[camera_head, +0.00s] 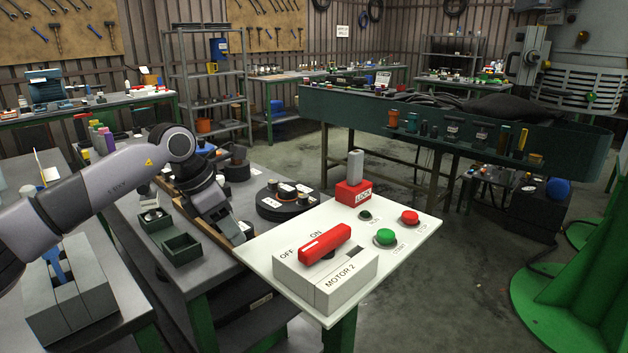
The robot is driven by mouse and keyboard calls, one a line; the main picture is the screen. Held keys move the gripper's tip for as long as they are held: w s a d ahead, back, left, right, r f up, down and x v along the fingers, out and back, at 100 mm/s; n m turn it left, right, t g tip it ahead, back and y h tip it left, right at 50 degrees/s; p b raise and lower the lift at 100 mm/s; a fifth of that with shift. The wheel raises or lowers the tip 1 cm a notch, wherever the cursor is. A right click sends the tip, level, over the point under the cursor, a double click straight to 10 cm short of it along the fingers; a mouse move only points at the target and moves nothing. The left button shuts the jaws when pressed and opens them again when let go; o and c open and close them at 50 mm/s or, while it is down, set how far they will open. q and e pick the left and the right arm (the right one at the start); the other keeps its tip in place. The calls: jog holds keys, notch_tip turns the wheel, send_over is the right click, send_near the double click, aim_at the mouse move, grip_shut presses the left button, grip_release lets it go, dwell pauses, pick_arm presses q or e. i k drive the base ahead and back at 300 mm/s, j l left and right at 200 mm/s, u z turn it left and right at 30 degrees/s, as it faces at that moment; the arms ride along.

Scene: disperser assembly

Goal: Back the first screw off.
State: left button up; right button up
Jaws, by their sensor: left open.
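My left arm comes in from the left, and my left gripper (229,226) points down at the workbench, just left of the white switch panel. Its jaws are open, and I see nothing held between them. A black round stacked part (285,203) with small pale marks on top lies on the bench, to the right of the gripper and apart from it. Darker round parts (237,166) stand behind my wrist. I cannot make out any single screw; it is too small or hidden by my gripper. My right gripper is not in view.
The white panel (405,245) carries a red MOTOR 2 lever (325,242), a red lock block (353,192), a green button (385,237) and a red button (409,217). Dark green open boxes (181,248) sit left of the gripper. The floor behind the panel is clear.

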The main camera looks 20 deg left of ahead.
aim_at(304, 198)
jog(key=i, duration=0.9)
